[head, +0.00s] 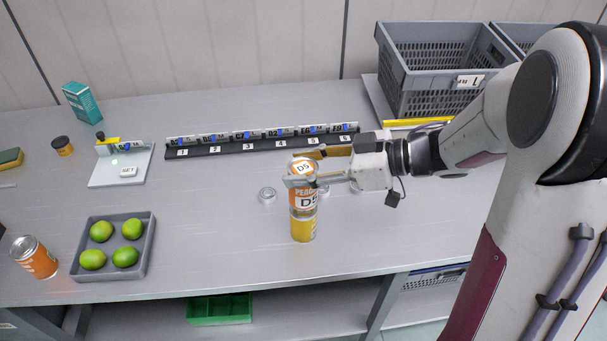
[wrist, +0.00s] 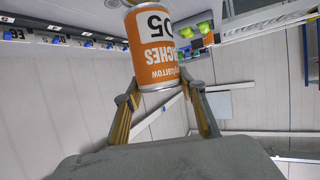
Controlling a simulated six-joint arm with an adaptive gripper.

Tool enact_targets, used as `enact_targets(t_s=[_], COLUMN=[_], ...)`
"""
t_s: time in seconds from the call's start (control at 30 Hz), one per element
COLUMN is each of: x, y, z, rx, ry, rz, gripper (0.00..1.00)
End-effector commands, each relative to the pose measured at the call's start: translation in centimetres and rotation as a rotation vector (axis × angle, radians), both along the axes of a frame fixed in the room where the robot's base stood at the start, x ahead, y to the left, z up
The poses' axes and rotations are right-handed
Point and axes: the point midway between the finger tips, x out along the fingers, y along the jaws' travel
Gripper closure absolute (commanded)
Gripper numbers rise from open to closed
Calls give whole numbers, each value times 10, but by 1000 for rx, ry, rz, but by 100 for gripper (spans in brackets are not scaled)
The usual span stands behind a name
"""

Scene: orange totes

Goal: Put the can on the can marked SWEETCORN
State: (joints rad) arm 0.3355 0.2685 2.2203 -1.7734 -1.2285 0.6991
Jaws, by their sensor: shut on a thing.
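My gripper (head: 305,168) is shut on an orange and white can (head: 302,192) marked PEACHES, gripping it near its top. A yellow can (head: 302,230) stands on the bench directly below the held can. The two look lined up; I cannot tell whether they touch. No SWEETCORN lettering is readable on the yellow can; the held can may hide part of it.
Another orange can (head: 34,257) stands at the left front, beside a grey tray (head: 150,245) of green fruit. A numbered rack (head: 260,147) lies behind. Small metal discs (head: 267,195) lie near the cans. A grey crate (head: 410,105) stands at the back right.

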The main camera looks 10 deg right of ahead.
Motion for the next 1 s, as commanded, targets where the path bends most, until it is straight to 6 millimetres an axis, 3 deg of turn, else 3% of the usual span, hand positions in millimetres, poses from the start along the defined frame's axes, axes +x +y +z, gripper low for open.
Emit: enact_targets(t_s=[0.23,0.77,0.8,0.83,1.0], x=[0,0,0,0,0], y=[0,0,0,0,0], z=[-21,-26,-26,-26,-26], rx=[0,1,-1,0,-1], ry=[1,-1,0,-1,0], rz=[0,0,0,0,0], gripper=[91,91,50,43,43])
